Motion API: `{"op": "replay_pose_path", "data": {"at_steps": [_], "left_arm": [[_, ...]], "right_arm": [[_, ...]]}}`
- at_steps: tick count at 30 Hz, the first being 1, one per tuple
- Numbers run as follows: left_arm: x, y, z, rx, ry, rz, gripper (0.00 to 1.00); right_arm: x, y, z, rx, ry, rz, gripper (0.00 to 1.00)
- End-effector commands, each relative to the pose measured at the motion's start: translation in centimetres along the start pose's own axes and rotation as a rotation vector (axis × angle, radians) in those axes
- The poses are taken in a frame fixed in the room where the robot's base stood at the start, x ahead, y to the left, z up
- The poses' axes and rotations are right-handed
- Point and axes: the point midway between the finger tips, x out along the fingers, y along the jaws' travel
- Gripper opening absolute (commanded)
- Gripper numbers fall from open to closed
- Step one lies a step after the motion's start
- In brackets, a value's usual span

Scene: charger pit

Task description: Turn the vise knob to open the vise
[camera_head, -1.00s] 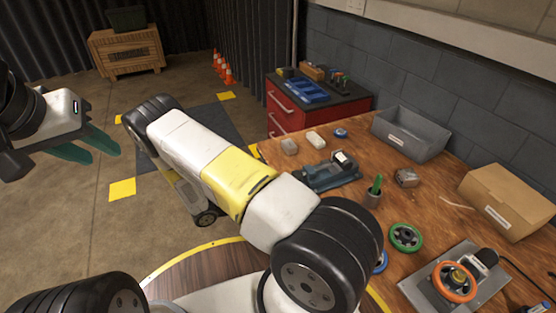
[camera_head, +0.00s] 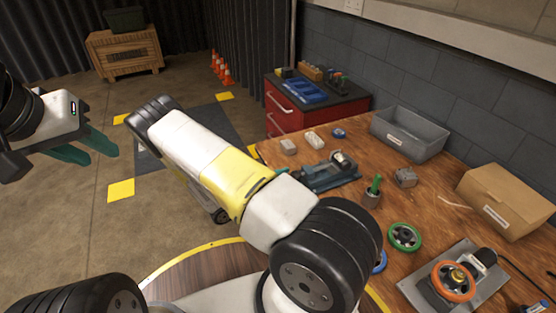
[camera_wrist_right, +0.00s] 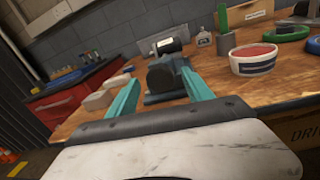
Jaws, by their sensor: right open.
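The blue-grey vise (camera_head: 332,176) sits near the table's front edge, with a light rounded part on top. It also shows in the right wrist view (camera_wrist_right: 165,78), where a dark rounded end faces me. I cannot tell for sure whether that end is the knob. My right gripper (camera_wrist_right: 162,92) is open, with its teal fingers apart on either side of the vise's near end. No contact is clear. In the head view my own arm mostly hides it. My left gripper (camera_head: 85,147) is open and empty over the floor, far left.
Pale blocks (camera_head: 289,147) lie left of the vise. A cup with a green item (camera_head: 371,198), a green ring (camera_head: 404,237) and an orange handwheel (camera_head: 453,281) stand to its right. A grey bin (camera_head: 410,135) and cardboard box (camera_head: 505,200) are behind. A red cabinet (camera_head: 285,115) adjoins the table.

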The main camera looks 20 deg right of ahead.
Motion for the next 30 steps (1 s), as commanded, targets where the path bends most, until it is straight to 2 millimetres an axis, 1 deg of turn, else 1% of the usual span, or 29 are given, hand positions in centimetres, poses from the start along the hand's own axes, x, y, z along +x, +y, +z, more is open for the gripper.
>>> {"op": "replay_pose_path", "data": {"at_steps": [1, 6, 15, 17, 21, 23, 24, 30], "left_arm": [[0.0, 0.0, 0.0, 0.0, 0.0, 0.0, 0.36], [0.0, 0.0, 0.0, 0.0, 0.0, 0.0, 0.36], [0.0, 0.0, 0.0, 0.0, 0.0, 0.0, 0.36], [0.0, 0.0, 0.0, 0.0, 0.0, 0.0, 0.36], [0.0, 0.0, 0.0, 0.0, 0.0, 0.0, 0.36], [0.0, 0.0, 0.0, 0.0, 0.0, 0.0, 0.36], [0.0, 0.0, 0.0, 0.0, 0.0, 0.0, 0.36], [0.0, 0.0, 0.0, 0.0, 0.0, 0.0, 0.36]], "right_arm": [[0.8, 0.0, 0.0, -0.001, 0.0, -0.002, 0.59], [2.2, 0.0, 0.0, 0.0, 0.0, 0.0, 0.59], [2.4, 0.0, 0.0, 0.0, 0.001, 0.001, 0.59], [2.4, 0.0, 0.0, 0.0, 0.001, 0.001, 0.48], [2.4, 0.1, 0.0, 0.0, 0.001, 0.001, 0.2], [2.4, 0.1, 0.0, 0.0, 0.001, 0.002, 0.08], [2.4, 0.1, 0.0, 0.0, 0.001, 0.002, 0.0], [2.4, 0.1, 0.0, -0.012, 0.002, 0.003, 0.0]]}}
